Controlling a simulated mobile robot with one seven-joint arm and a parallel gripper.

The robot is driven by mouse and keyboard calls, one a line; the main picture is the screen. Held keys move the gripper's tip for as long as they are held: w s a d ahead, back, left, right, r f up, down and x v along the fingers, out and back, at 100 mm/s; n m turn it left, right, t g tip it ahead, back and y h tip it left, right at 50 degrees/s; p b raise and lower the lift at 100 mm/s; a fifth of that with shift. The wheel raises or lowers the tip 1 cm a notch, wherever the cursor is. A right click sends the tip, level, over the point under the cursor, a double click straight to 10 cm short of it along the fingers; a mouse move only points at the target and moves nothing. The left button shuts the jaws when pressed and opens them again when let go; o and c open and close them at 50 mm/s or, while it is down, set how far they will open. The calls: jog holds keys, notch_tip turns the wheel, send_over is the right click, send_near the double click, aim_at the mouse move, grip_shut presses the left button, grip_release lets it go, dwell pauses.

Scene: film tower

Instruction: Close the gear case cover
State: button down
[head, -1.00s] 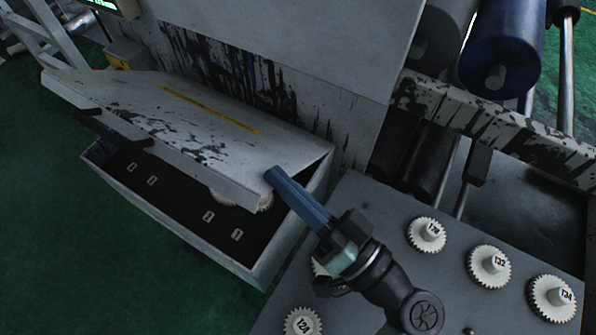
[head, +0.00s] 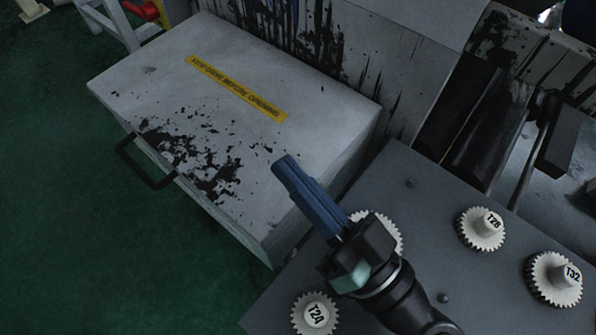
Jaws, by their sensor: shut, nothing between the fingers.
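The gear case cover (head: 160,85) is a grey lid with worn black patches and a yellow warning strip (head: 238,87). It lies flat on the gear case (head: 283,236), and no gap shows along the visible edges. A dark handle (head: 146,163) sticks out at its front edge. My gripper (head: 283,168) has long blue fingers, shut with nothing between them. Its tips appear over the cover's right part in the head view; whether they touch it I cannot tell. The inside of the case is hidden.
To the right is a grey table with white gears, among them T28 (head: 482,229), T32 (head: 553,279) and T24 (head: 314,314); another gear (head: 376,232) is partly behind my gripper. A stained machine wall (head: 375,75) stands behind the case. Green floor (head: 60,230) is clear at left.

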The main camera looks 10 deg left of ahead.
dwell(0.6)
jog(key=s+d, duration=0.8)
jog(key=d, duration=0.2)
jog(key=shift+s+f, duration=0.15)
jog(key=shift+s, duration=0.2)
jog(key=shift+a, duration=0.1)
